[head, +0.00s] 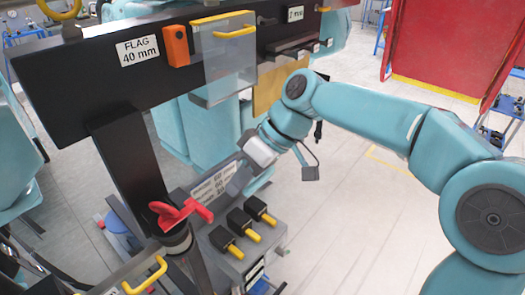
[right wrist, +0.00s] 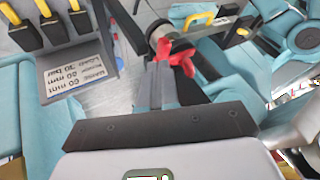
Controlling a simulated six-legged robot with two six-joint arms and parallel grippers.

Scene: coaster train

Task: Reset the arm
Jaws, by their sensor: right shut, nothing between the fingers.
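My right arm comes in from the right in the head view, bent down at the wrist. Its gripper (head: 252,160) hangs over the labelled control box, with its fingertips hard to make out there. In the right wrist view, the gripper's fingers (right wrist: 163,85) are shut together with nothing between them. A red handle (head: 181,212) on a dark post stands to the left of the gripper; it also shows just beyond the fingers in the right wrist view (right wrist: 178,56). I cannot tell the exact gap. My left gripper does not show.
The control box (head: 221,266) carries several black switches with yellow levers (head: 251,235). A dark beam (head: 90,65) with a flag label, an orange box (head: 176,45) and a clear cover (head: 228,62) crosses above. Open floor (head: 345,225) lies at the right; a red panel (head: 450,45) stands behind.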

